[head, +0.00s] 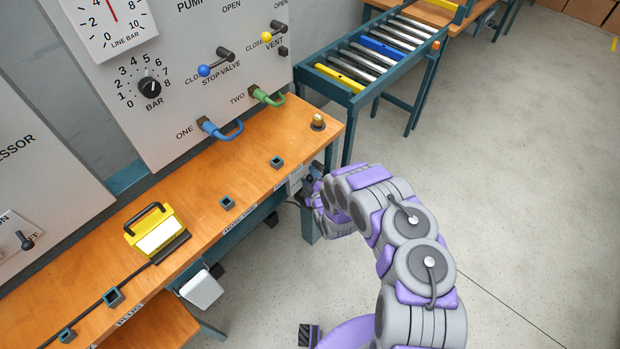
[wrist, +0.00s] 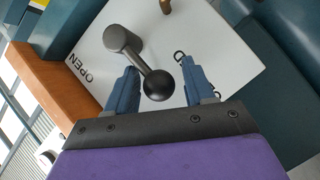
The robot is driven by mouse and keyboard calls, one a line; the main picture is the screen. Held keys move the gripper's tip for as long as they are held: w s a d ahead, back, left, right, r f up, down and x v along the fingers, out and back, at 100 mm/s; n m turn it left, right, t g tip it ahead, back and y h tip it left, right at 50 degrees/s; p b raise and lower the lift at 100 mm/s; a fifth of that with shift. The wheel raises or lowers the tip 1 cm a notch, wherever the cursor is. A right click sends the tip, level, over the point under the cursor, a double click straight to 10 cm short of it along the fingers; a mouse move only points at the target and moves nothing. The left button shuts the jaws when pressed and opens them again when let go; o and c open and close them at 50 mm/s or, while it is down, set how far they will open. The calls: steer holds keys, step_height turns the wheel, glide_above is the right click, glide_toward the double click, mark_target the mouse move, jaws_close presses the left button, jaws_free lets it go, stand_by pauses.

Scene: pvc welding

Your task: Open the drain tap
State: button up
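The drain tap is a grey lever (wrist: 137,57) with a round hub and a black ball knob (wrist: 158,86), mounted on a white panel (wrist: 205,45) in the wrist view. The word OPEN is printed on the panel to the left of the hub. My gripper (wrist: 157,66) is open, with one blue finger on each side of the lever and knob. Gaps show between the fingers and the knob. In the head view, my gripper (head: 315,190) is at the front right end of the bench, and my arm and gripper mostly hide the tap.
The wooden bench (head: 255,160) carries a yellow device (head: 156,232) and a brass fitting (head: 318,122). A panel (head: 190,70) with a stop valve, a vent and hoses stands behind. A roller conveyor (head: 375,55) is at the back. The floor on the right is clear.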

steer(key=shift+s+f, duration=0.1)
jaws_close()
stand_by(0.3)
